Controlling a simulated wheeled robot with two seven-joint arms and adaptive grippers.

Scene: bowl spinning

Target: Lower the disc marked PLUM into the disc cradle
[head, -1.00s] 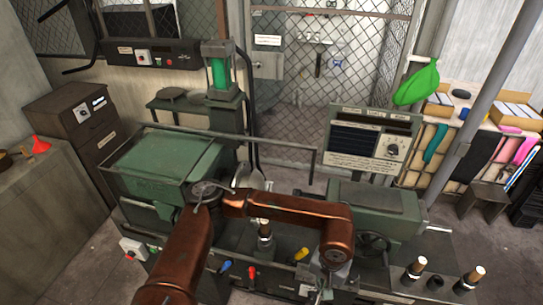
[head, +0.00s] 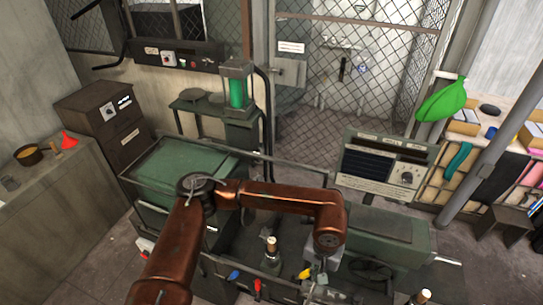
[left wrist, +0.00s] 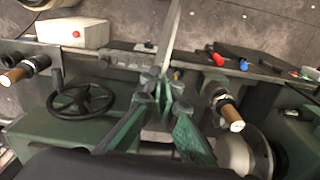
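My left gripper (head: 318,282) hangs over the front of the green lathe (head: 390,232), partly hidden by my copper-coloured arm. In the left wrist view its green fingers (left wrist: 164,88) are close together at the tips. A thin pale strip (left wrist: 172,40) comes out from between them, like a disc seen edge-on. No PLUM mark is readable. I cannot make out the disc cradle for certain. My right gripper is not in view.
A handwheel (left wrist: 82,102) and wooden-handled posts (left wrist: 26,70) (left wrist: 226,110) stand near the fingers. A white box with a red button (left wrist: 72,33) is beyond. A control panel (head: 385,165) rises behind the lathe. Dark discs lie on a small table (head: 190,104) at the back.

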